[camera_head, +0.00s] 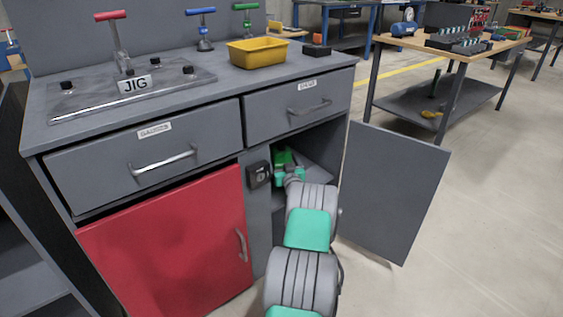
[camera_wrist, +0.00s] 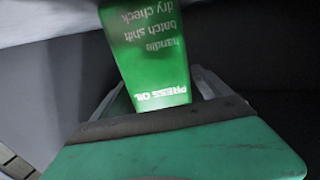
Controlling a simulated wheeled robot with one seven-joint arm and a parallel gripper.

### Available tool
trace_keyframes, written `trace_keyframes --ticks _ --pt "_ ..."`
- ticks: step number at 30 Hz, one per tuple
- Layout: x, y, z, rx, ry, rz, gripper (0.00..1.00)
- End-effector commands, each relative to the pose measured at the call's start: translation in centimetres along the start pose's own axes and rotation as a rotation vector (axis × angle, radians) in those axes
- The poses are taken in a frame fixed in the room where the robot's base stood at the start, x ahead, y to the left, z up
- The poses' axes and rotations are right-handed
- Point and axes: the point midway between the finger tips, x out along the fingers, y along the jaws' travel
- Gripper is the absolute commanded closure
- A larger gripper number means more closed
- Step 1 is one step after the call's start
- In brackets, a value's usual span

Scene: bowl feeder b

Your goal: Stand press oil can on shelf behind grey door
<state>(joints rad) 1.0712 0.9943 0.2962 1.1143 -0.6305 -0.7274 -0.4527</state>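The press oil can (camera_wrist: 150,60) is green with white lettering, which reads upside down in the wrist view. In the head view only part of the can (camera_head: 281,156) shows inside the grey-door compartment, under the right drawer. My gripper (camera_head: 288,170) reaches into that compartment. In the wrist view my gripper (camera_wrist: 165,100) has pale fingers at both sides of the can and appears shut on it. The grey door (camera_head: 396,190) stands wide open to the right. The shelf (camera_head: 318,174) shows partly beside my gripper; whether the can touches it is hidden.
The red door (camera_head: 170,250) on the left is shut, or nearly so. A dark lock box (camera_head: 258,174) sits on the post left of the opening. Two drawers are above; the worktop holds a jig plate (camera_head: 135,90) and a yellow bin (camera_head: 257,52). Floor right of the grey door is clear.

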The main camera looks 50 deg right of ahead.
Motion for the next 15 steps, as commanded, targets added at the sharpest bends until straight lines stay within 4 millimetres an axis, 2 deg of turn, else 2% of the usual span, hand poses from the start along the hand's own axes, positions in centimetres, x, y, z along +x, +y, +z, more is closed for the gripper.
trace_keyframes --ticks 10,15 --pt "-0.1 0.0 -0.6 0.001 -0.001 0.000 0.10" --pt "-3.7 0.2 -0.6 0.004 -0.004 0.003 0.10"
